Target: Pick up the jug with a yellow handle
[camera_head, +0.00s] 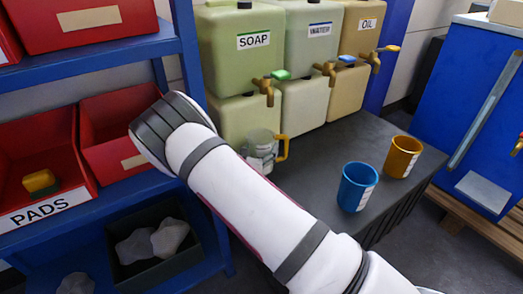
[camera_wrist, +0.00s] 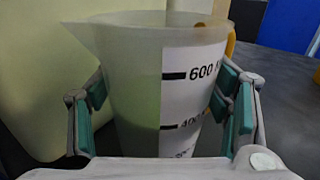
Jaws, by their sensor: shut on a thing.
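The jug (camera_head: 262,150) is translucent with a yellow handle, and it stands on the dark bench under the green SOAP container in the head view. My arm hides part of it there. In the wrist view the jug (camera_wrist: 140,85) fills the middle, upright, with a white measuring label on its front and its handle at the upper right. My gripper (camera_wrist: 160,112) has a teal-padded finger on each side of the jug and is shut on it. In the head view the fingers are hidden behind my arm.
A blue cup (camera_head: 357,187) and an orange cup (camera_head: 403,157) stand on the bench (camera_head: 318,165) to the right. Containers with taps, such as the SOAP container (camera_head: 240,60), rise behind the jug. A blue shelf (camera_head: 85,58) with red bins is at the left.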

